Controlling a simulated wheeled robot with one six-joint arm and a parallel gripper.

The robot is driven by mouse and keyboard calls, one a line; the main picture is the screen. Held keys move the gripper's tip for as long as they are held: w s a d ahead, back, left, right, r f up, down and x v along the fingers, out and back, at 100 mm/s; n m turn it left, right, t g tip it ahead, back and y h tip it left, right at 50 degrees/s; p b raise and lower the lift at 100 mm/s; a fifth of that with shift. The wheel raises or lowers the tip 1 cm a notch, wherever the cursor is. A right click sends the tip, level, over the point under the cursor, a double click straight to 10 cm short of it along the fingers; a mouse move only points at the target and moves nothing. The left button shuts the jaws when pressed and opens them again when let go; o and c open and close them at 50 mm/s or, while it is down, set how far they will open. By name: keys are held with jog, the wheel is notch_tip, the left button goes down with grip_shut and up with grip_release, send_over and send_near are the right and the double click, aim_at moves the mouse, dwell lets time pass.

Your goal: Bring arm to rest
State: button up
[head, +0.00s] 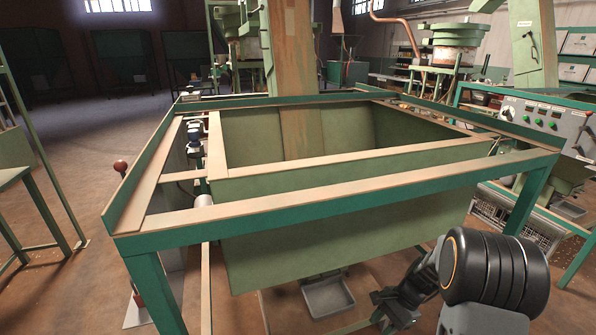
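My arm shows at the lower right of the head view, in front of the large green hopper (340,245). A black ribbed joint with a thin orange ring is nearest the camera. A dark, jointed part that appears to be my gripper (394,306) lies left of it, low in front of the hopper's lower wall. Its fingers are small and dark, and I cannot tell whether they are open or shut. I see nothing clearly held in it.
A green frame (340,205) with a tan top edge surrounds the hopper. A grey tray (328,293) sits beneath it. A control panel (545,122) stands at the right, a red-knobbed lever (121,167) at the left. Brown floor (60,285) at the left is mostly open.

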jog(key=s+a+r+n+t+h+p, duration=0.2)
jog(key=s+r+n+p, duration=0.1)
jog(key=r, duration=0.7)
jog(key=s+a+r+n+t+h+p, duration=0.1)
jog(key=s+r+n+p, duration=0.3)
jog(key=r, duration=0.6)
jog(key=s+a+r+n+t+h+p, duration=0.2)
jog(key=r+n+p, duration=0.3)
jog(key=r, duration=0.6)
jog(key=shift+s+a+n+t+h, duration=0.3)
jog(key=shift+s+a+n+h, duration=0.2)
jog(key=shift+s, duration=0.2)
jog(key=shift+d+r, duration=0.1)
